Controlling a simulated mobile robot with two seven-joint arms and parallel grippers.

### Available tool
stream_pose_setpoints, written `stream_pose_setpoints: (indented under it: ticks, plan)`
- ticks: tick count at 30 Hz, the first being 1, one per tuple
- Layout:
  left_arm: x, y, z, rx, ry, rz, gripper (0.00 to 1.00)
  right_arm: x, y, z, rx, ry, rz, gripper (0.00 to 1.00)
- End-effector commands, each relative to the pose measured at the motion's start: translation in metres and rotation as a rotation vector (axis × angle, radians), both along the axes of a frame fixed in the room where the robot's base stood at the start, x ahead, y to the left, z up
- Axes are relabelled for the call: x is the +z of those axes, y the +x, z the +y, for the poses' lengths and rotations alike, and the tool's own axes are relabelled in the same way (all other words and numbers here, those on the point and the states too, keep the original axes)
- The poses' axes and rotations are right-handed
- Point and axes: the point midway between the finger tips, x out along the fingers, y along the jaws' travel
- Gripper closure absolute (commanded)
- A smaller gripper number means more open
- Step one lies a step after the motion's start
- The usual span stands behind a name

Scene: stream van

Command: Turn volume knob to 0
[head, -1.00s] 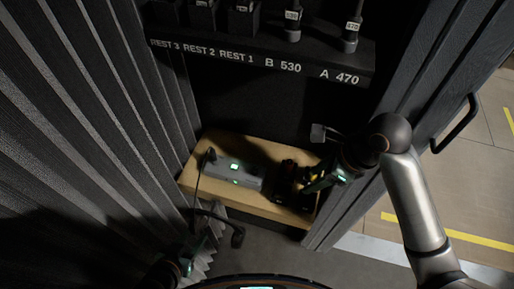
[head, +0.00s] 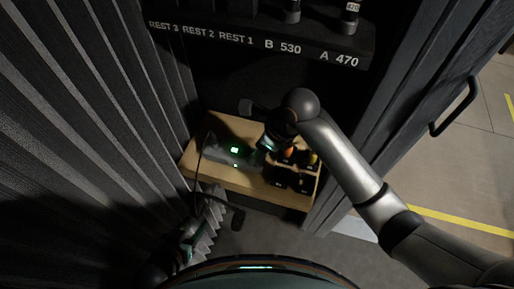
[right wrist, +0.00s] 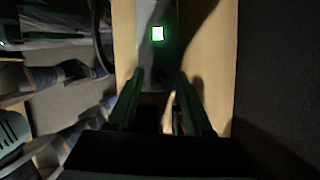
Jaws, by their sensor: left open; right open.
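A grey device (head: 228,156) with a small green lit display lies on the wooden shelf, wired by a dark cable. Its grey top with the green square (right wrist: 157,34) also shows in the right wrist view. I cannot make out a volume knob in either view. My right gripper (right wrist: 160,76) is open, its two fingers pointing toward the device's near end, with nothing seen held. In the head view it is above the device's right end, largely hidden by its own wrist.
The wooden shelf (head: 240,124) also bears several dark items with orange and yellow parts (head: 290,157) right of the device. A labelled rack (head: 250,42) hangs above. A pleated curtain (head: 90,110) closes the left side. A door with a handle (head: 455,107) stands right.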

Motion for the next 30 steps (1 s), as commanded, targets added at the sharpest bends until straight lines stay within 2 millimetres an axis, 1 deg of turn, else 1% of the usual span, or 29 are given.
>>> stream_pose_setpoints:
  ticks: [3,11,24,30]
  plan:
    - [0.0004,0.0003,0.0,0.0,0.0,-0.001,0.5,-0.0048,0.0003,0.0012,0.0,-0.001,0.0,0.49]
    - [0.0006,0.0004,-0.0001,0.0,0.0,-0.001,0.5,-0.0053,0.0004,0.0014,0.0,-0.001,0.0,0.5]
    - [0.0008,0.0006,-0.0001,0.0,0.0,-0.002,0.5,-0.0051,0.0004,0.0013,0.0,0.0,0.0,1.0]
    - [0.0008,0.0006,-0.0001,0.0,0.0,-0.002,0.5,-0.0049,0.0005,0.0013,0.0,0.0,0.0,1.0]
